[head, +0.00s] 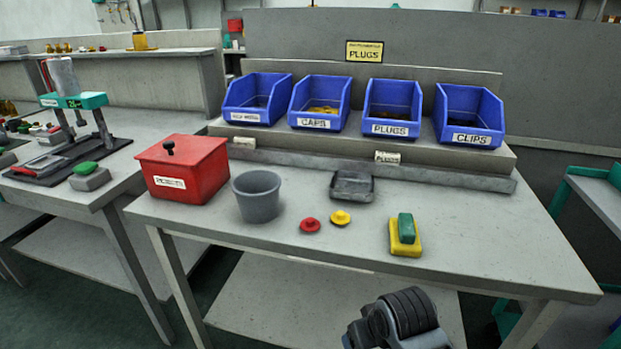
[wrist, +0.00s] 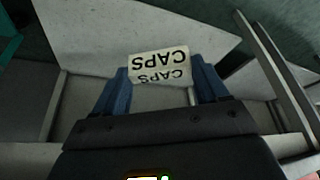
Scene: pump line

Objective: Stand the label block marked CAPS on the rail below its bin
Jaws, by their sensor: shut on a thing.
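My gripper (wrist: 160,88) is shut on the CAPS label block (wrist: 160,64), a white block with black lettering on two faces. The lettering appears upside down in the wrist view. In the head view only part of my arm shows at the bottom; the gripper and block are not visible there. The blue CAPS bin (head: 319,104) is second from left on the raised shelf. The rail (head: 315,160) runs below the bins. One label block (head: 244,142) stands at its left and a PLUGS block (head: 388,157) below the PLUGS bin. The rail stretch below the CAPS bin is bare.
A red lidded box (head: 190,168), grey bucket (head: 257,197), dark tray (head: 352,187), red knob (head: 310,225), yellow knob (head: 340,218) and yellow-green block pair (head: 405,236) stand on the bench (head: 470,255). The CLIPS bin (head: 468,115) is at the right.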

